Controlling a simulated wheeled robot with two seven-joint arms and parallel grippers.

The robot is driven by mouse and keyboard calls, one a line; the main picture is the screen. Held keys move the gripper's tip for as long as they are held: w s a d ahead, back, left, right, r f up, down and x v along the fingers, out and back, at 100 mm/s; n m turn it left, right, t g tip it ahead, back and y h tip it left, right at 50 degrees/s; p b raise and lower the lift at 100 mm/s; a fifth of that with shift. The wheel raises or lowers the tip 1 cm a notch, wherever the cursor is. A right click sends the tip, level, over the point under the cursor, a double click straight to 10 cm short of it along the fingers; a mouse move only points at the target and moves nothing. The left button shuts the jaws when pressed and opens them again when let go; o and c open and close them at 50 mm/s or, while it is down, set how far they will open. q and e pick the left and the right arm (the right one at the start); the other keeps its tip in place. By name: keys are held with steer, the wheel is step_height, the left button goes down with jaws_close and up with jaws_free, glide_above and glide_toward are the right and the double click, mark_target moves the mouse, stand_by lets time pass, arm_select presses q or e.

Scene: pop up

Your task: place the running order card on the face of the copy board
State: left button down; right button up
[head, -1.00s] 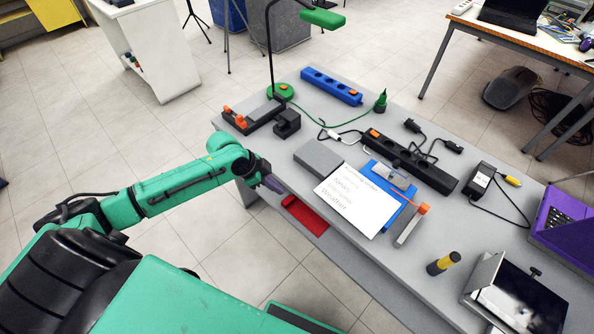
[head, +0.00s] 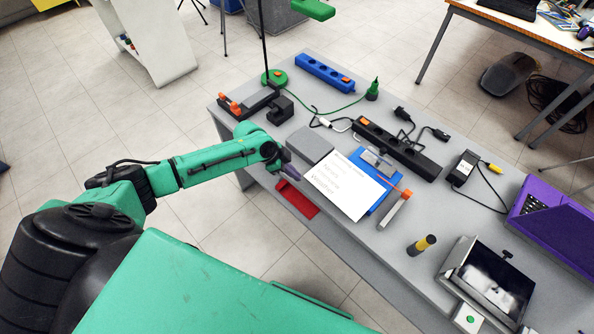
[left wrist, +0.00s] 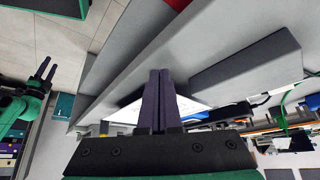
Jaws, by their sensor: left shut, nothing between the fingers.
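The running order card (head: 342,191) is a white sheet with grey printed lines. It overlaps the left part of the blue copy board (head: 391,199), which has a metal clip (head: 377,160); the card's left side reaches past the board. My left gripper (head: 289,171) is shut and empty, just left of the card's left corner. In the left wrist view its two purple fingers (left wrist: 159,100) are together, hiding part of the white card behind them. My right gripper (left wrist: 46,70) shows at the left edge of that view with its fingers apart, empty.
A grey block (head: 310,145) lies beside the card. A red piece (head: 297,200) sits at the table's near edge.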

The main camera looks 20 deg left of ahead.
mark_target(316, 175)
arm_select(q)
steer(key=shift+w+d, duration=0.2)
steer(key=shift+d, duration=0.25)
steer(key=d, duration=0.1)
steer(key=w+d+b, duration=0.1)
steer(key=d, duration=0.1)
steer(key=w+d, duration=0.1)
steer(key=d, duration=0.1)
steer(key=shift+a, duration=0.1)
steer(key=shift+a+r, duration=0.1)
